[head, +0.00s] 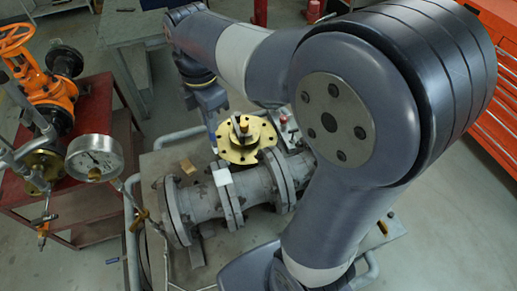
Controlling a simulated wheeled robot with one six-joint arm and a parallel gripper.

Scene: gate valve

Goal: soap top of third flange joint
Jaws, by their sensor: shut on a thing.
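The grey flanged pipe (206,202) lies across the bench, with flange joints at its left end (176,212), its middle (232,200) and farther right (279,176). My arm partly hides its right end. My gripper (214,150) points down from the wrist, seen nearly edge-on and small. It appears shut on a small white block (222,177), at the top of the middle flange joint. I cannot tell whether the block touches the metal. No soap or foam can be made out.
A brass flange (246,140) with bolt holes stands just behind the pipe. A small wooden block (187,167) lies on the bench (153,168). A pressure gauge (95,156) and an orange valve (40,80) stand at left. A red tool cabinet (490,110) is at right.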

